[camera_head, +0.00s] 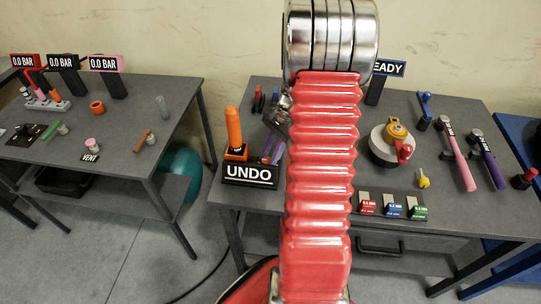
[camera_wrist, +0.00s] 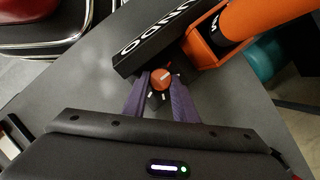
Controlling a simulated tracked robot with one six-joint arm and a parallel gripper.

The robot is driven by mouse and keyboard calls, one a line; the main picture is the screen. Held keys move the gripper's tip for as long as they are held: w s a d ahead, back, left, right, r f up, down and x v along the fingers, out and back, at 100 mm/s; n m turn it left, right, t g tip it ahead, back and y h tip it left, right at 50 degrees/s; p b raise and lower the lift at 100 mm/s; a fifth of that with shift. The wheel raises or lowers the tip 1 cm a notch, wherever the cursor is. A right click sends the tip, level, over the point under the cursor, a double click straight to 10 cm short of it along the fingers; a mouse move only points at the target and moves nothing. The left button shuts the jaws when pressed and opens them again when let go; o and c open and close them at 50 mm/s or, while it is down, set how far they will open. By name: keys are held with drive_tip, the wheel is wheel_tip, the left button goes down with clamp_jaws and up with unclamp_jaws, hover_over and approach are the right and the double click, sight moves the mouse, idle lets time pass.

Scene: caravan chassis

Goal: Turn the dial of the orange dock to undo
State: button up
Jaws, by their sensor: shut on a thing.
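The orange dial (camera_wrist: 161,78) sits on a small dark block with white marks, and its white pointer line is visible in the wrist view. My gripper (camera_wrist: 158,92) has its two purple fingers on either side of that block and is shut on the dial. The orange dock (camera_wrist: 203,52) with its orange cylinder (camera_wrist: 262,16) stands right beside it. In the head view the dock (camera_head: 236,153) holds the orange cylinder (camera_head: 233,126) upright. My gripper (camera_head: 273,148) shows there just right of the dock, partly behind my red arm. The dial is hidden in the head view.
The black UNDO sign (camera_head: 249,175) stands at the table's front edge, close by the fingers. A second table (camera_head: 125,135) with gauges is left.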

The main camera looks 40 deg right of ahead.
drive_tip(key=n, duration=0.2)
drive_tip(key=n+g, duration=0.1)
drive_tip(key=n, duration=0.1)
drive_tip(key=shift+w+r+g, duration=0.1)
drive_tip(key=shift+w+g, duration=0.2)
drive_tip(key=shift+w, duration=0.1)
drive_tip(key=o, duration=0.8)
drive_tip(key=shift+c, duration=0.2)
drive_tip(key=v, duration=1.3)
drive_tip(key=shift+r, duration=0.4)
